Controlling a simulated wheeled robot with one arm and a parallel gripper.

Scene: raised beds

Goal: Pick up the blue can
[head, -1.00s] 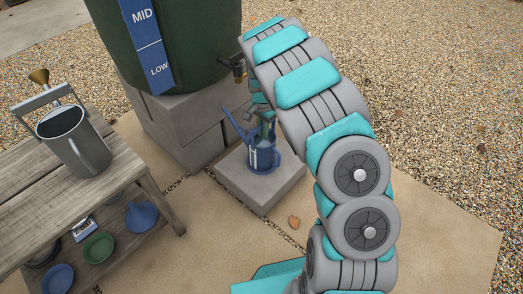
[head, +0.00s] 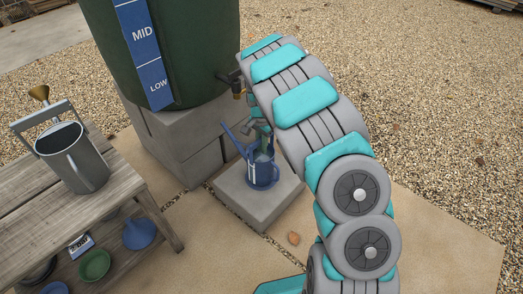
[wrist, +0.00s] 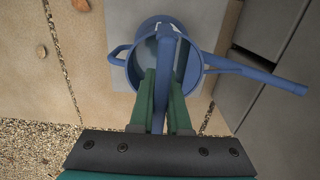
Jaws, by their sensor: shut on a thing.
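The blue can (head: 262,174) is upright at the grey concrete slab (head: 228,196) below the barrel's tap. I cannot see a clear gap under it. In the wrist view the can (wrist: 197,62) shows from above, with its spout pointing right and a small side loop at the left. My gripper (wrist: 165,85) has its green fingers on either side of the can's top handle bar, shut on it. In the head view my gripper (head: 262,138) is small and partly hidden by my arm.
A wooden bench (head: 40,205) at the left holds a grey watering can (head: 78,160), with a blue funnel (head: 139,234) and bowls below. Gravel lies open at the right.

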